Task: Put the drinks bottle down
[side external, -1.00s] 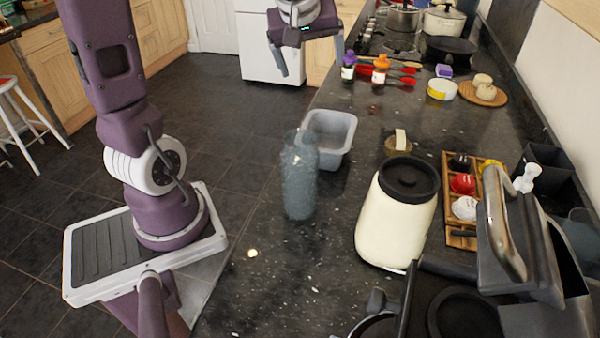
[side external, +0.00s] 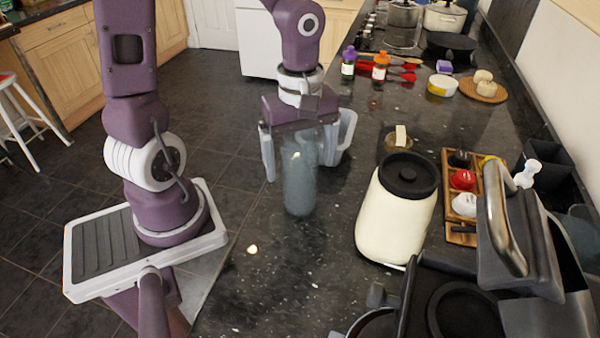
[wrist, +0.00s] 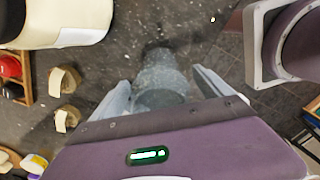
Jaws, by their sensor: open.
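The drinks bottle (side external: 299,183) is a translucent blue-grey cylinder standing upright on the dark granite counter. In the wrist view the bottle (wrist: 160,78) shows between the two fingers. My gripper (side external: 299,168) is open, pointing down, with its fingers apart on either side of the bottle's upper part. In the wrist view my gripper (wrist: 162,88) has visible space between the fingers and the bottle. The bottle's top is partly hidden behind my gripper's body in the side view.
A cream canister (side external: 396,215) with a black lid stands to the right. Two small bottles, purple-capped (side external: 348,63) and orange-capped (side external: 380,69), stand farther back. The counter in front of the bottle is clear.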

